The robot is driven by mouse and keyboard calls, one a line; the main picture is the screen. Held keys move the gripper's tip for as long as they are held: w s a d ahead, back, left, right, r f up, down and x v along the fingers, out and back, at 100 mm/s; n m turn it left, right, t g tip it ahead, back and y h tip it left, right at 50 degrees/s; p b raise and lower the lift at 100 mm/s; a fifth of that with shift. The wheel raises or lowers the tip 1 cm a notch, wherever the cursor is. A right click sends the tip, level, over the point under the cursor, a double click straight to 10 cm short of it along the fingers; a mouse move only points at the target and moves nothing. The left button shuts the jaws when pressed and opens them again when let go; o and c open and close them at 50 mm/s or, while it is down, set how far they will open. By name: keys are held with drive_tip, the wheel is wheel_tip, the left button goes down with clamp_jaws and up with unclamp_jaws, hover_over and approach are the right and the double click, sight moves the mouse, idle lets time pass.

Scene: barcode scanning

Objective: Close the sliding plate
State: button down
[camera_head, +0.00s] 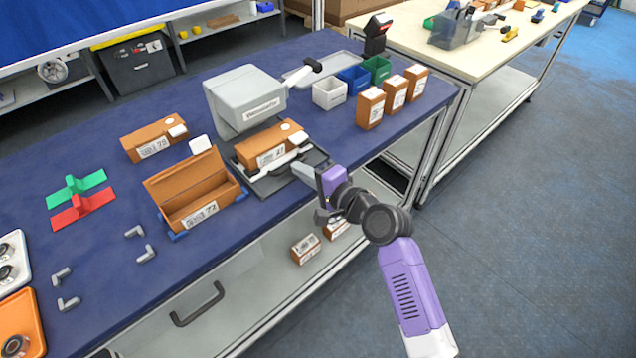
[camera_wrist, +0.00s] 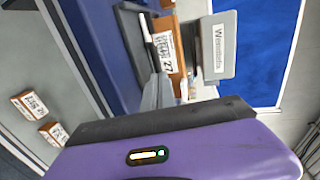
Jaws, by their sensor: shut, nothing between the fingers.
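The sliding plate (camera_head: 259,184) is a dark grey flat plate on the blue table, in front of the grey scanner box (camera_head: 246,97). It shows in part in the wrist view (camera_wrist: 127,48). A brown box labelled 27 (camera_head: 270,146) lies on it, with a white part at its right end. My gripper (camera_head: 304,172) is shut and empty at the plate's front right edge, close to the box. I cannot tell whether it touches the plate.
An open brown box (camera_head: 193,190) stands left of the plate, and another brown box (camera_head: 153,139) lies behind it. Small bins (camera_head: 330,93) and several upright brown boxes (camera_head: 395,95) stand at the right. Green and red parts (camera_head: 80,199) lie far left.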

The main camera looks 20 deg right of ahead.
drive_tip(key=shift+r+x, duration=0.15)
drive_tip(key=shift+x, duration=0.6)
drive_tip(key=shift+r+x, duration=0.15)
drive_tip(key=shift+x, duration=0.6)
